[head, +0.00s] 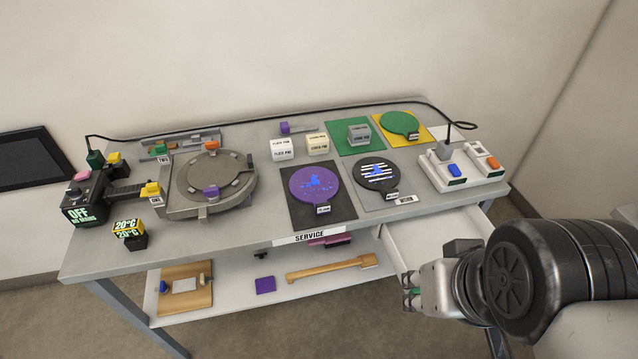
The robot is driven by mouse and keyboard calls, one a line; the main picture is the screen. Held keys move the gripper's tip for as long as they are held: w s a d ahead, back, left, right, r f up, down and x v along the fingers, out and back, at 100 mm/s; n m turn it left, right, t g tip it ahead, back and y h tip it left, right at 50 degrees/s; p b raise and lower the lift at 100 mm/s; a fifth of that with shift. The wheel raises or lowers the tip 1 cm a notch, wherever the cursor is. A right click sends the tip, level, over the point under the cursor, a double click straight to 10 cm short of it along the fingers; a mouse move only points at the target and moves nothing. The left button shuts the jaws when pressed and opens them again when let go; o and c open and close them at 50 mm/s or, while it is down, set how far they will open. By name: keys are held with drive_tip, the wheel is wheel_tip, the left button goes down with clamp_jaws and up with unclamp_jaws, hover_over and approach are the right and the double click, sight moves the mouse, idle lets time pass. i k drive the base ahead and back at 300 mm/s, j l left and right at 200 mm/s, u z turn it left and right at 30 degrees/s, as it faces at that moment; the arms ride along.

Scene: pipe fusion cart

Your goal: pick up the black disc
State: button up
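The black disc (368,184) lies on a grey mat (412,187) at the right of the cart top. It carries white stripes and a small blue mark, and a tab with a label sticks out toward the lower right. My gripper (409,291) is low at the right, in front of the cart's front edge and near an open drawer. It is apart from the disc. Its fingertips are small and point left, so I cannot tell whether they are open or shut.
A purple disc (312,183) lies left of the black one, and a green disc (399,123) behind it. A white switch box (464,172) stands to the right. A grey round fixture (209,181) is at left. The open drawer (447,239) juts out in front.

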sight(381, 174)
drive_tip(key=i+j+z, duration=0.65)
drive_tip(key=i+j, duration=0.15)
drive_tip(key=i, duration=0.05)
